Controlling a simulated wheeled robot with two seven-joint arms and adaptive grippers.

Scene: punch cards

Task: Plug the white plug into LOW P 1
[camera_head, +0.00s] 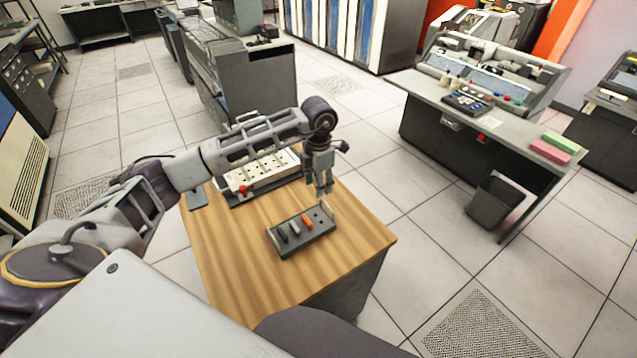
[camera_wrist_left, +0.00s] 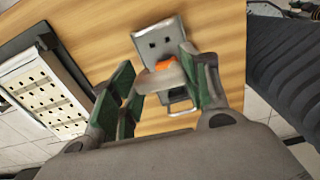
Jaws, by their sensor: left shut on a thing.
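My left gripper (camera_head: 323,191) hangs above the right end of a dark plug holder on the wooden table. In the left wrist view its green-padded fingers (camera_wrist_left: 160,80) are closed on a pale plug, the white plug (camera_wrist_left: 166,79). The white plug is just below the fingertips in the head view (camera_head: 327,204), apart from the holder as far as I can tell. The pale socket panel (camera_head: 270,174), with rows of dark holes, lies behind my arm and is partly hidden; it also shows in the left wrist view (camera_wrist_left: 42,92). Its labels are too small to read.
The plug holder (camera_head: 318,238) carries a black plug (camera_head: 282,236), a grey plug (camera_head: 295,231) and an orange plug (camera_head: 307,222). The table's front (camera_head: 250,275) is bare.

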